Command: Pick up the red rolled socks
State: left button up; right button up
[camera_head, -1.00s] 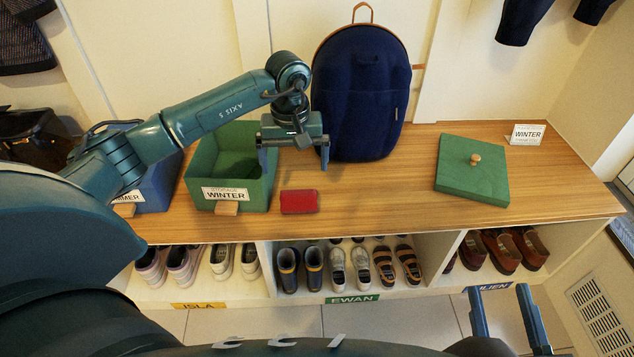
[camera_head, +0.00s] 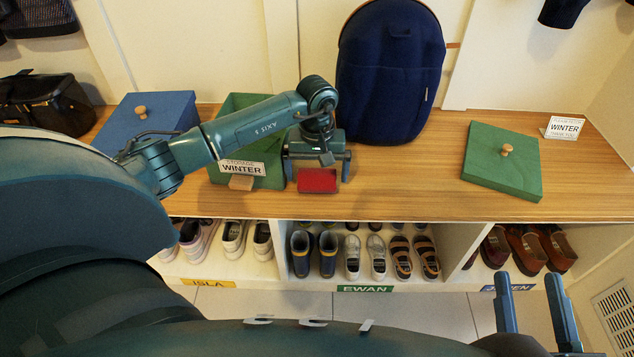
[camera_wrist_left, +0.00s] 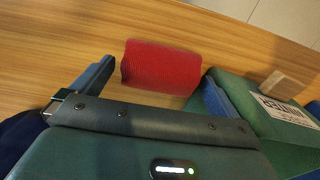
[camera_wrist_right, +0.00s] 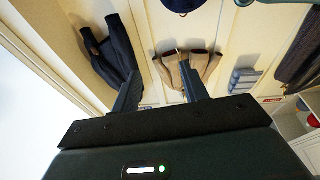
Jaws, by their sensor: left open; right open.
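The red rolled socks (camera_head: 318,181) lie on the wooden bench top, just right of the green box. They also show in the left wrist view (camera_wrist_left: 161,68), between and just beyond the fingertips. My left gripper (camera_head: 317,172) is open above the socks, with one finger on each side of them in the head view. It does not grip them. Whether the fingers touch the socks I cannot tell. My right gripper (camera_head: 530,300) is open and empty at the lower right of the head view, away from the bench top. In the right wrist view it points toward hanging clothes.
The open green WINTER box (camera_head: 272,177) stands close left of my left gripper. A navy backpack (camera_head: 390,75) stands behind. A lidded blue box (camera_head: 150,112) is at left. Bench between socks and lid is clear.

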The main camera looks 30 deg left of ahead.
pick_arm(q)
jog(key=shift+f, duration=1.1)
jog(key=shift+r, duration=0.1)
jog(key=c, duration=1)
pick_arm(e)
jog(key=shift+w+a+r+y, duration=0.1)
jog(key=shift+r+y, duration=0.2)
jog(key=shift+r, duration=0.05)
